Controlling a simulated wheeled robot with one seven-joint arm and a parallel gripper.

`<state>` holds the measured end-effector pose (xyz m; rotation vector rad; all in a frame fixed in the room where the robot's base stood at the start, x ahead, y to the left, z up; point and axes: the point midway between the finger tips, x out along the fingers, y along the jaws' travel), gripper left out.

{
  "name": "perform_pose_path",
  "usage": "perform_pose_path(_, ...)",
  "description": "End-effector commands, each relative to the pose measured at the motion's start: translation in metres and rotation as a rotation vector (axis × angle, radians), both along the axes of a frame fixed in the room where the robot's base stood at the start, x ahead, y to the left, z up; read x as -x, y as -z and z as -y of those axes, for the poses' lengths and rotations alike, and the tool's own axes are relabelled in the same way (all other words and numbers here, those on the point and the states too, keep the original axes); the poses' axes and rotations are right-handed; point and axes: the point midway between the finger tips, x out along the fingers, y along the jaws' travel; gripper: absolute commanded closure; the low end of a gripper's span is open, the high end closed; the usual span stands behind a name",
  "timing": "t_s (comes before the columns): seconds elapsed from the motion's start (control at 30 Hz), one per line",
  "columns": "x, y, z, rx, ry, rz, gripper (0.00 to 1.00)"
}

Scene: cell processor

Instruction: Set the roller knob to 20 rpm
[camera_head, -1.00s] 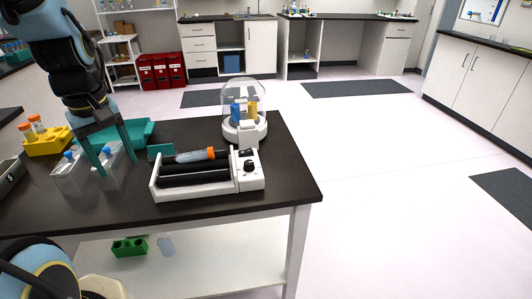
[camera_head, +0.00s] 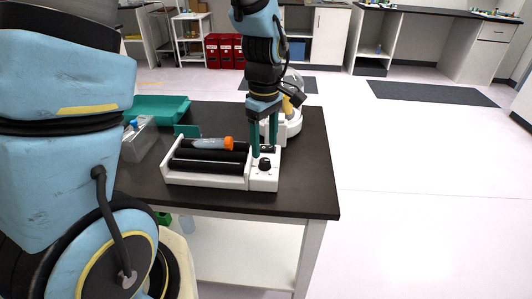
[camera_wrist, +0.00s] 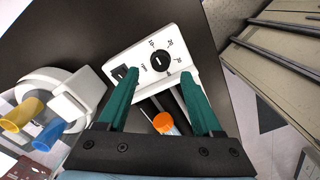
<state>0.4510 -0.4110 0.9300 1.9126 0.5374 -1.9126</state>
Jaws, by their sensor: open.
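The white tube roller (camera_head: 208,180) stands on the dark bench, with its control panel (camera_head: 264,181) at its right end. Its round black roller knob (camera_head: 264,164) is on that panel. The knob also shows in the wrist view (camera_wrist: 162,61), ringed by small printed numbers; its exact setting is too small to read surely. My gripper (camera_head: 264,148) points down over the panel, its teal fingers open. In the wrist view the fingers (camera_wrist: 160,73) are spread, with the knob between and slightly beyond their tips. I cannot tell their exact height above the panel.
An orange-capped tube (camera_head: 213,144) lies on the black rollers. A black rocker switch (camera_wrist: 122,73) sits beside the knob. A domed white device (camera_head: 291,124) stands close behind my gripper. A teal tray (camera_head: 160,108) is at the back left. The bench's right edge is near.

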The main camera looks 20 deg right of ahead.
Motion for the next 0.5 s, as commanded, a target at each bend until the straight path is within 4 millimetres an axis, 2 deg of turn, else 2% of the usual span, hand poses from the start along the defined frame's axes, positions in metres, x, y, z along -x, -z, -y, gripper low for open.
perform_pose_path(0.1, 0.001, 0.02, -0.001, -0.002, 0.0, -0.004, 0.33)
perform_pose_path(0.23, 0.0, 0.035, 0.0, -0.002, 0.0, -0.002, 0.33)
perform_pose_path(0.5, 0.0, 0.045, 0.0, 0.001, 0.001, 0.001, 0.33)
